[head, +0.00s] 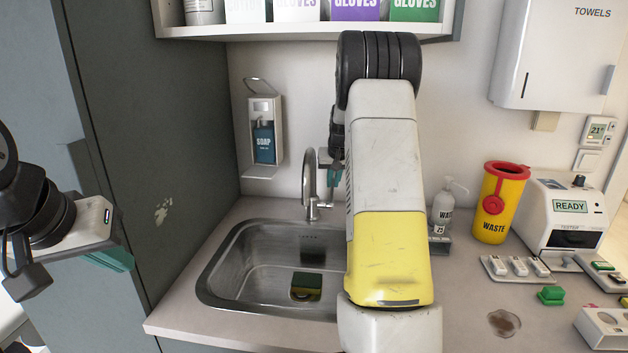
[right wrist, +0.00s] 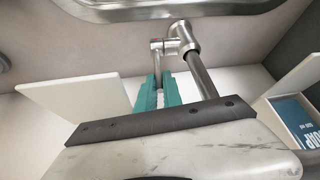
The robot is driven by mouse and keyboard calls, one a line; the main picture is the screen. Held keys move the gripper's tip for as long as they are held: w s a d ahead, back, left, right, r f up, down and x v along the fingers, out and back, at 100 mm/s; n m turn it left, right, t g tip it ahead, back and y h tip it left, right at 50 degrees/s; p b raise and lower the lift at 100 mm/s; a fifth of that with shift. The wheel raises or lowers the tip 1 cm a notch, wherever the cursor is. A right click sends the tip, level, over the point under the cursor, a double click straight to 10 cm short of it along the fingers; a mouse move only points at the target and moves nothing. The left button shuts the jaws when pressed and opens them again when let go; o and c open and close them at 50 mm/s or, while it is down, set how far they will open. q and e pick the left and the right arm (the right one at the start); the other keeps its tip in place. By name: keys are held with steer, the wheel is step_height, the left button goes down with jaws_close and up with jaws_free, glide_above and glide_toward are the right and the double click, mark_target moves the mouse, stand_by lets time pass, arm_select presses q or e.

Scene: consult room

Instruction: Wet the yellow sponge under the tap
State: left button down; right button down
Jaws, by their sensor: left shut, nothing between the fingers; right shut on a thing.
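The yellow sponge (head: 307,284), with a dark green face, lies at the bottom of the steel sink (head: 240,262). The curved tap (head: 309,178) stands at the sink's back edge; no water stream can be made out. My right gripper (head: 333,177) is beside the tap, partly hidden by my right arm. In the right wrist view its teal fingers (right wrist: 157,92) are shut on the tap's lever (right wrist: 157,72). My left gripper (head: 118,260) is shut and empty at the left, away from the sink.
A soap dispenser (head: 264,135) hangs behind the sink. A pump bottle (head: 446,204), a yellow waste bin (head: 499,203) and a tester (head: 566,217) stand right on the counter. A tall grey cabinet (head: 160,130) borders the left. My right arm hides the sink's right side.

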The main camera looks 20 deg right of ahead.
steer(key=shift+s+a, duration=0.1)
steer(key=shift+s, duration=0.1)
steer(key=c, duration=1.5)
jaws_free()
steer(key=v, duration=0.7)
steer(key=shift+s+r, duration=0.25)
steer(key=shift+a, duration=0.1)
